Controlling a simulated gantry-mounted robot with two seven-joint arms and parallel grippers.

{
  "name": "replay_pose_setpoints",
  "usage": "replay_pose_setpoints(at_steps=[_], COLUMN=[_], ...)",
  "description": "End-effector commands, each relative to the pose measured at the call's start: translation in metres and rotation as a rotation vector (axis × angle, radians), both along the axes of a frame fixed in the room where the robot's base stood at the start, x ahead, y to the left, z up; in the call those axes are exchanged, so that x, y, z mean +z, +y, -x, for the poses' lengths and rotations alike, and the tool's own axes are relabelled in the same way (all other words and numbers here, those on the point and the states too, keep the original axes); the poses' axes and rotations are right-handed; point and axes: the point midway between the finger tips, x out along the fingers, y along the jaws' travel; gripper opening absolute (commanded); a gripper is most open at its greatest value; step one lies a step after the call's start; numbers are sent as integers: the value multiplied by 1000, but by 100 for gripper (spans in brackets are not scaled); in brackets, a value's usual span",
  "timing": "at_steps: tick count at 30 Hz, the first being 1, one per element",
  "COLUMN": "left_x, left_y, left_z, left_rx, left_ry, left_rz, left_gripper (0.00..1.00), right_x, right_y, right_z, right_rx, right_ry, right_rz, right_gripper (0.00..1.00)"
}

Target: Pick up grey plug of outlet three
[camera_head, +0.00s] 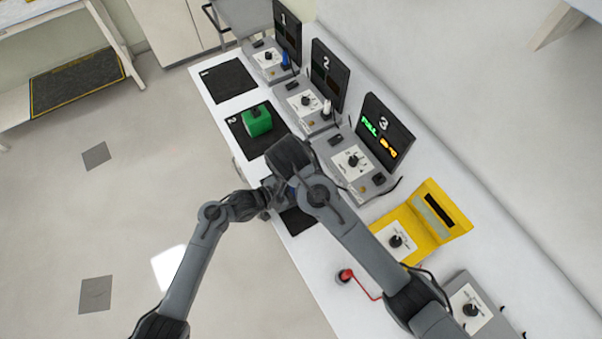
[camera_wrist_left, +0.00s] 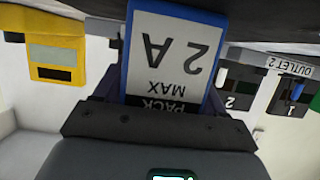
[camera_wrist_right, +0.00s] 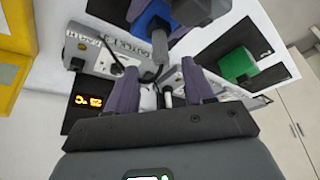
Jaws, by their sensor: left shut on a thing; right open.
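My left gripper (camera_wrist_left: 163,90) is shut on a blue pack (camera_wrist_left: 212,25) labelled "2 A MAX PACK"; the pack also shows in the right wrist view (camera_wrist_right: 152,16). In the right wrist view a grey plug (camera_wrist_right: 160,45) stands against the blue pack, with a black cable near it; I cannot tell whether it is seated in the pack. My right gripper (camera_wrist_right: 160,88) is open, with the grey plug beyond its fingertips. Outlet three (camera_head: 352,162) has a screen (camera_head: 383,135) with green "FULL" and orange text. The arms hide the pack and plug almost wholly in the head view.
A green pack (camera_head: 257,121) sits on the mat marked 2 (camera_head: 242,143). Outlet two (camera_head: 303,101) has a white plug, outlet one (camera_head: 268,58) a blue one. A yellow unit (camera_head: 424,222) and a red-handled item (camera_head: 345,275) lie nearer. White bench surface is free beside them.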

Motion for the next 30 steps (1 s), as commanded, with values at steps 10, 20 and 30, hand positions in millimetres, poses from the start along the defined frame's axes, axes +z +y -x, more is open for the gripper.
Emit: replay_pose_setpoints(at_steps=[10,20,30], left_x=[-1,-1,-1], left_y=[0,0,0], left_z=[0,0,0], left_rx=[0,0,0], left_ry=[1,1,1], left_rz=[-1,-1,-1], left_gripper=[22,22,22], right_x=[-21,-57,-62], right_y=[-2,-5,-6], right_z=[-9,-26,-28], right_rx=[0,1,0], right_ry=[1,2,0], right_rz=[0,1,-1], right_gripper=[52,52,52])
